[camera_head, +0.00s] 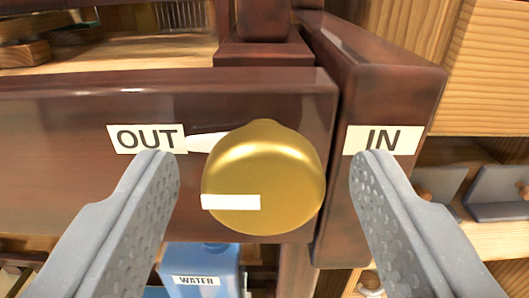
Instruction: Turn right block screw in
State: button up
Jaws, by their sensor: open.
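The right block screw (265,170) is a round brass knob on the front of a dark red-brown wooden block (60,130). A white mark (231,202) lies on the lower left of its face. An "OUT" label (147,138) is left of the knob, with a white pointer (205,142) between them. An "IN" label (382,140) is on the wood to the right. My gripper (265,165) is open, its two grey fingers on either side of the knob in the picture, with visible gaps. Whether the fingertips reach the knob's depth is unclear.
A blue container labelled "WATER" (200,272) stands below the block. Light wooden shelving (490,75) is at the right, with grey pieces (498,190) on it. A dark wooden post (380,90) rises right of the knob.

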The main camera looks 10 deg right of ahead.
jog(key=c, duration=1)
jog(key=shift+d, duration=0.15)
jog(key=shift+p, duration=0.35)
